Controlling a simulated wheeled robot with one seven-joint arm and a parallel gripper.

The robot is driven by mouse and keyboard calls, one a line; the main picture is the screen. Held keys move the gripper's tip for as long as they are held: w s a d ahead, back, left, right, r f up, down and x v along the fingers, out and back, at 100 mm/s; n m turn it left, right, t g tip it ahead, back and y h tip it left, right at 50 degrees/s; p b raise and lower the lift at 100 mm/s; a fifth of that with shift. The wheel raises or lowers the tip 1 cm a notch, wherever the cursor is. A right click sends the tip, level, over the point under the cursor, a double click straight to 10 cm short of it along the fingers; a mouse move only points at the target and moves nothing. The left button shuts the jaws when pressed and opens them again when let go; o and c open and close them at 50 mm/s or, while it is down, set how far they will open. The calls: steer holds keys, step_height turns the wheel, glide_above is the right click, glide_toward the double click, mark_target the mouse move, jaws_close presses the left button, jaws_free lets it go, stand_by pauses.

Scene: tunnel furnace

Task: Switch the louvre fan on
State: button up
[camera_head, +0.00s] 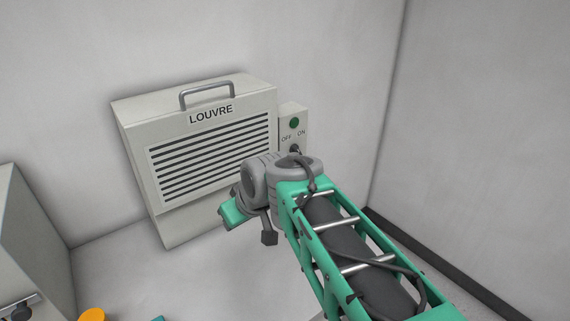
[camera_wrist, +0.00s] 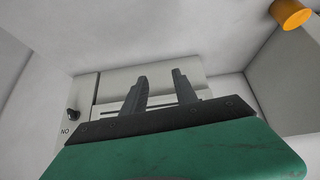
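The louvre fan (camera_head: 150,135) is a pale grey box with a slatted front and a LOUVRE label, against the wall in the head view. My arm partly covers the box below the knob. In the wrist view the knob (camera_wrist: 73,114) is at the left, beside upside-down ON lettering. My gripper (camera_wrist: 159,76) has its fingers apart and empty, in front of the fan's slats, to one side of the knob. The knob's setting is unclear.
A metal handle (camera_head: 207,94) tops the fan. A grey cabinet (camera_head: 28,245) stands at the left, with an orange cylinder (camera_head: 92,314) near it at the bottom edge. A wall closes the right side, with a dark strip (camera_head: 440,265) along its foot.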

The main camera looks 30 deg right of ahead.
steer(key=w+d+f+n+t+b, duration=0.1)
steer(key=w+d+f+t+b, duration=0.25)
steer(key=w, duration=0.55)
steer(key=n+t+y+b, duration=0.2)
steer(key=n+t+b, duration=0.2)
steer(key=t+b, duration=0.5)
glide_toward(299, 152)
steer(key=r+g, duration=0.1)
steer(key=g, duration=0.1)
steer(key=shift+t, duration=0.25)
steer(key=w, duration=0.2)
steer(key=w+p, duration=0.1)
steer(key=w, duration=0.2)
steer(key=w+a, duration=0.1)
steer(key=w, duration=0.1)
steer(key=shift+w+r, duration=0.15)
steer(key=shift+w, duration=0.45)
jaws_close()
